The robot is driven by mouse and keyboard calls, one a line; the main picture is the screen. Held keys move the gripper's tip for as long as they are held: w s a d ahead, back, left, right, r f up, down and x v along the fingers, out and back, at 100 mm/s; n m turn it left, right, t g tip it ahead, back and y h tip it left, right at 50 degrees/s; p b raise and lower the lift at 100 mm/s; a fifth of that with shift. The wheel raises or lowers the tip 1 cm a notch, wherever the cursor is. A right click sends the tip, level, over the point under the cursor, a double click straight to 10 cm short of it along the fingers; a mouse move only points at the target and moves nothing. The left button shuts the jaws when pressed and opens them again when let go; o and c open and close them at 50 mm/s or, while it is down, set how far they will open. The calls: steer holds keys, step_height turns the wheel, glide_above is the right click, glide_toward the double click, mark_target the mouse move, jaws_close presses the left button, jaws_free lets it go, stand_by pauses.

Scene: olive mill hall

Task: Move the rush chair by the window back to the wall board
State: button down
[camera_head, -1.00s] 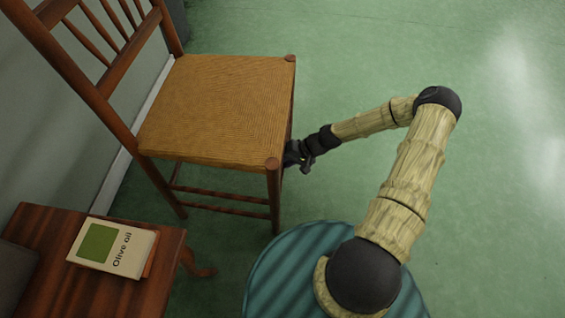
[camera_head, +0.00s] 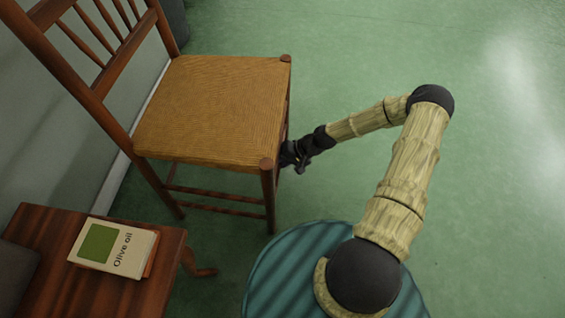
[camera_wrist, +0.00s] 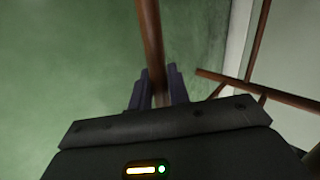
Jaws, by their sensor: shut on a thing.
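The rush chair (camera_head: 212,108) has a woven tan seat and a reddish-brown wooden frame. It stands upright at the left of the head view, with its slatted back toward the pale wall. The white wall board (camera_head: 118,180) runs along the wall's foot behind the chair, partly hidden by it. Whether the back legs touch the board I cannot tell. My gripper (camera_head: 292,156) is at the chair's front side, below seat height. In the wrist view, my gripper (camera_wrist: 158,84) is shut on a slim wooden bar of the chair (camera_wrist: 151,40); leg or rail is unclear.
A wooden side table (camera_head: 55,240) stands close to the chair at lower left, with an "Olive oil" book (camera_head: 115,247) on it. A dark object (camera_head: 176,20) stands behind the chair by the wall. The green floor (camera_head: 480,190) to the right is clear.

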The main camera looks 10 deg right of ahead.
steer(key=w+a+p, duration=0.1)
steer(key=a, duration=0.6)
steer(key=shift+w+a+r, duration=0.15)
steer(key=shift+a+r, duration=0.05)
steer(key=shift+a, duration=0.2)
stand_by(0.6)
steer(key=w+a+p, duration=0.1)
steer(key=w+a, duration=0.1)
steer(key=a, duration=1)
steer(key=shift+a, duration=0.2)
steer(key=c, duration=0.8)
jaws_free()
steer(key=shift+w+d, duration=0.1)
steer(key=shift+d+f, duration=0.1)
steer(key=shift+d, duration=0.05)
stand_by(0.8)
steer(key=s+d+r+p, duration=0.2)
steer(key=d+r+p, duration=0.1)
steer(key=d, duration=0.8)
steer(key=shift+d+p, duration=0.4)
steer(key=shift+p, duration=0.35)
